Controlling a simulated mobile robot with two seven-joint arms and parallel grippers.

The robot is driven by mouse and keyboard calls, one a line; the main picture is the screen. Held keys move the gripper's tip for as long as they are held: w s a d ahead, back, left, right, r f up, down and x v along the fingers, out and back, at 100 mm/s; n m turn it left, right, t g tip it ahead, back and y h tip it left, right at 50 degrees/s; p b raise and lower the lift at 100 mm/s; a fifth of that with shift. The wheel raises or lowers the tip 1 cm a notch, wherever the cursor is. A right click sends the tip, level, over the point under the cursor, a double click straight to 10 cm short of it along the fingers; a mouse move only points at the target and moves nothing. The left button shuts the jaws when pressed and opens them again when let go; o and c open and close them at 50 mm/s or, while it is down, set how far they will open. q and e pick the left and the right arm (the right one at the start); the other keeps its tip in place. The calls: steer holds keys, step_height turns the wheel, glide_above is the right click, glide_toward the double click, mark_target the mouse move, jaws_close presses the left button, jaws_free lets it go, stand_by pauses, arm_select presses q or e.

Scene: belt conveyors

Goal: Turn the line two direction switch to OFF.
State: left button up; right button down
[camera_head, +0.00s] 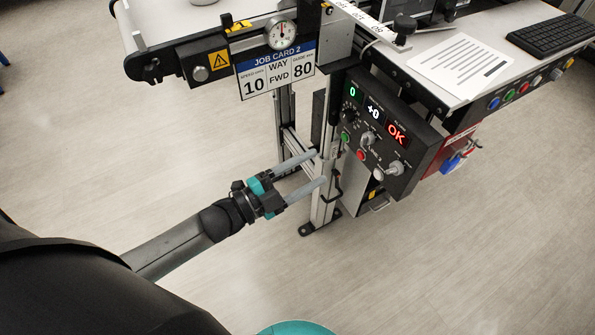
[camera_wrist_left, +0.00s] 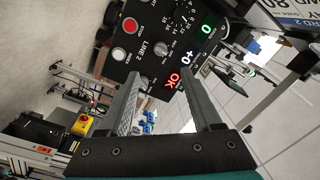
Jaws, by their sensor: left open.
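The line two control panel (camera_head: 412,150) is a dark box on the conveyor frame with lit displays reading 0, +0 and OK. It also shows in the left wrist view (camera_wrist_left: 148,37), marked LINE 2. A knob, apparently the direction switch (camera_head: 367,138), sits mid-panel below the displays; it also shows in the left wrist view (camera_wrist_left: 161,48). Its exact setting is too small to read. My left gripper (camera_head: 319,167) is open and empty, its fingers pointing at the panel from the left, apart from the knob. My right gripper is not in view.
A second knob (camera_head: 395,168), a red button (camera_head: 361,155) and a green button (camera_head: 345,137) share the panel. A job card (camera_head: 278,70) reads WAY FWD, 10 and 80. A metal leg (camera_head: 325,205) stands near my fingertips. The floor to the left is clear.

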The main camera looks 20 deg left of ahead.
arm_select(q)
steer(key=shift+v, duration=1.4)
